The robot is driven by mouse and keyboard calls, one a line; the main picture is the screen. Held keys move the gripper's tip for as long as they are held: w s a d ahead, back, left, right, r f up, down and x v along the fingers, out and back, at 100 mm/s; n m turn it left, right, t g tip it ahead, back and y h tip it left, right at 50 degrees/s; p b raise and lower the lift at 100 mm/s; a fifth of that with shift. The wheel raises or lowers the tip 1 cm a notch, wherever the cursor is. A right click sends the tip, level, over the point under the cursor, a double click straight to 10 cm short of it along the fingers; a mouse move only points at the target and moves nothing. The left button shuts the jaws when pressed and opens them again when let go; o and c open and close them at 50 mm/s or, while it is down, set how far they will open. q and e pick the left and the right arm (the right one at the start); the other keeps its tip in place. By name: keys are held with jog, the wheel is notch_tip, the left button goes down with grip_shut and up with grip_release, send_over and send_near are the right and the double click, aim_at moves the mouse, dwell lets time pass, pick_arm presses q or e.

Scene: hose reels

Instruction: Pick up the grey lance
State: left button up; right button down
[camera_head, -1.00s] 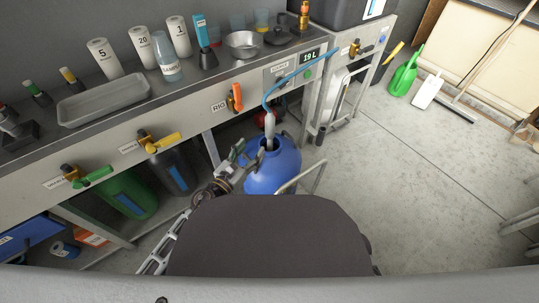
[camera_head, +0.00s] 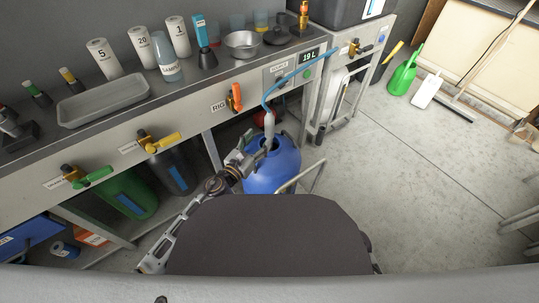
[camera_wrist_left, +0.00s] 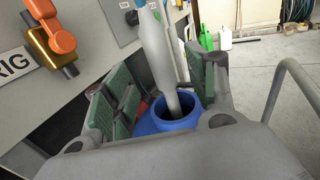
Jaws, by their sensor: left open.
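The grey lance (camera_head: 269,128) stands nearly upright in the neck of a blue drum (camera_head: 272,172), with a blue hose (camera_head: 265,99) running from its top to the bench panel. Its lower end is hidden inside the drum. My left gripper (camera_head: 258,148) is at the drum's neck, just left of the lance. In the left wrist view the lance (camera_wrist_left: 160,50) shows between the spread green-padded fingers of the gripper (camera_wrist_left: 163,90), which is open and empty. I cannot tell whether a finger touches it. The drum's neck (camera_wrist_left: 180,115) lies below. My right gripper is out of view.
The steel bench's front edge with an orange-handled RIG valve (camera_head: 236,98) is close to the left gripper. A metal handle frame (camera_head: 300,178) stands right of the drum. Green and dark containers sit under the bench. Floor (camera_head: 400,190) to the right is clear.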

aim_at(267, 130)
pick_arm(q)
jog(key=shift+x, duration=1.55)
jog(key=shift+w+d, duration=0.1)
jog(key=shift+w, duration=0.05)
jog(key=shift+w, duration=0.1)
jog(key=shift+b+x, duration=0.3)
jog(key=shift+x, duration=0.45)
jog(key=shift+w+d+f, duration=0.25)
jog(key=shift+w, duration=0.3)
jog(key=shift+b+x, duration=0.3)
jog(key=shift+x, duration=0.6)
jog(key=shift+w+d, duration=0.15)
jog(key=shift+w, duration=0.1)
